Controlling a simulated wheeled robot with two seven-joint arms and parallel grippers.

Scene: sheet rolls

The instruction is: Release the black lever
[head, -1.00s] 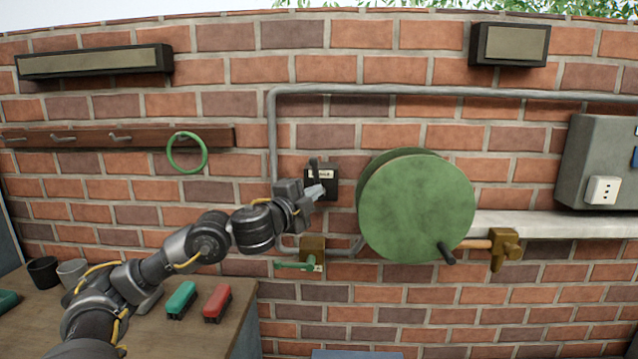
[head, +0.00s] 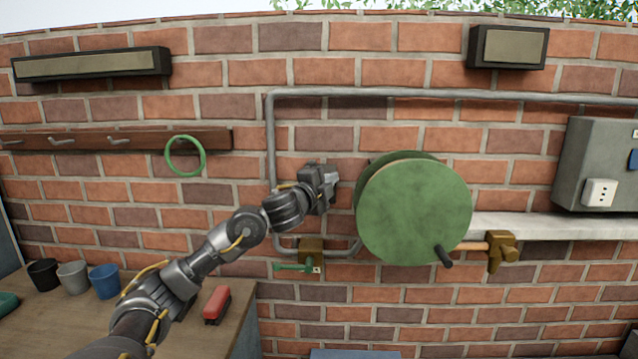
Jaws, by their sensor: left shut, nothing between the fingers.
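My left gripper (head: 331,183) is shut and empty. It is in front of the brick wall, just left of the large green reel. The gripper and its wrist cover the spot where the small black lever box sits, so the lever is hidden and its position cannot be told. I cannot tell whether the fingers touch it. My right gripper is not in view.
The green reel (head: 412,212) with a black handle (head: 443,256) is close to the right of my gripper. A grey pipe (head: 271,140) runs around this area. A brass valve with a green handle (head: 294,267) is below. A green ring (head: 185,172) hangs at left.

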